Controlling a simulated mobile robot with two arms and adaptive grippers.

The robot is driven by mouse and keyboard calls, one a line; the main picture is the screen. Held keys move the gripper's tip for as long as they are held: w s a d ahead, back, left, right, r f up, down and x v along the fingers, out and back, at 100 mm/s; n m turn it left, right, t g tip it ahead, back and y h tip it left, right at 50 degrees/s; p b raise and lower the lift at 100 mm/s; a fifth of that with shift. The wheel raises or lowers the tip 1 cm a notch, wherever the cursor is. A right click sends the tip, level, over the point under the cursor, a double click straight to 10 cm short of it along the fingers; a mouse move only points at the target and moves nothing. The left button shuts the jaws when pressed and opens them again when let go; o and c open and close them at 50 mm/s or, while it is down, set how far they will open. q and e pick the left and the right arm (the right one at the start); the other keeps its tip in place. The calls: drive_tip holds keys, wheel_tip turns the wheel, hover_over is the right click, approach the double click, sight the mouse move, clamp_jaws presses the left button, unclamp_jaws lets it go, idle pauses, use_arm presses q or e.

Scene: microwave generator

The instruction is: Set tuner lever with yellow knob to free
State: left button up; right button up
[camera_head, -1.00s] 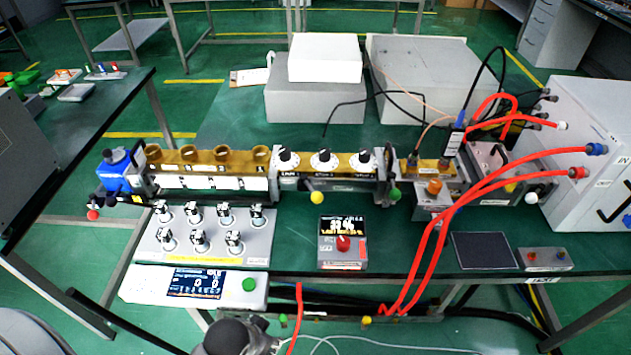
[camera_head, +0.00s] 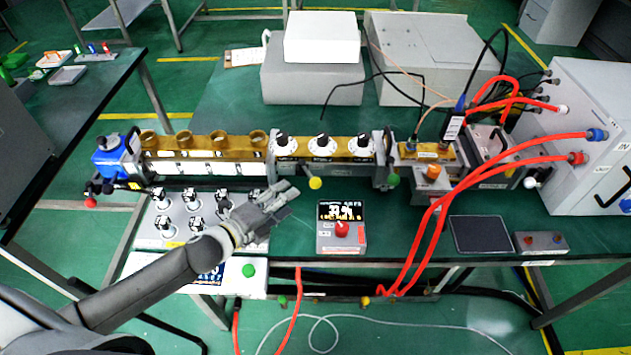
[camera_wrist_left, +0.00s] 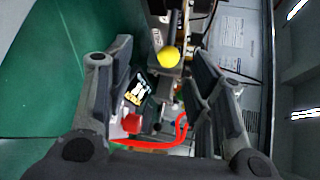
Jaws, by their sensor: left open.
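The tuner lever with the yellow knob (camera_head: 315,183) hangs at the front of the brass waveguide section, below the three white dials. My left gripper (camera_head: 286,200) is just left of the knob, open and empty, with its fingers pointing right. In the left wrist view the yellow knob (camera_wrist_left: 168,56) lies ahead between the open fingers of the left gripper (camera_wrist_left: 160,75), apart from them. My right gripper is not in view.
A display box with a red button (camera_head: 342,229) stands below and right of the knob. A switch panel (camera_head: 160,235) lies under my left arm. A green knob (camera_head: 393,180) is farther right. Red hoses (camera_head: 430,225) run down the right side.

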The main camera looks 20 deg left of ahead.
sight(315, 183)
use_arm(q)
drive_tip(key=w+d+m+h, duration=0.1)
drive_tip(key=w+d+m, duration=0.1)
drive_tip(key=w+d+f+m+g+h+p, duration=0.1)
drive_tip(key=w+m, duration=0.2)
drive_tip(key=w+d+m+h+p, duration=0.1)
drive_tip(key=w+d+m, duration=0.1)
drive_tip(key=w, duration=0.1)
drive_tip(key=shift+w+d+f+m+g+h, duration=0.2)
drive_tip(key=shift+w+d+m+g+h, duration=0.1)
drive_tip(key=shift+d+h, duration=0.1)
drive_tip(key=shift+s, duration=0.1)
idle(0.4)
drive_tip(key=shift+a+r, duration=0.1)
clamp_jaws()
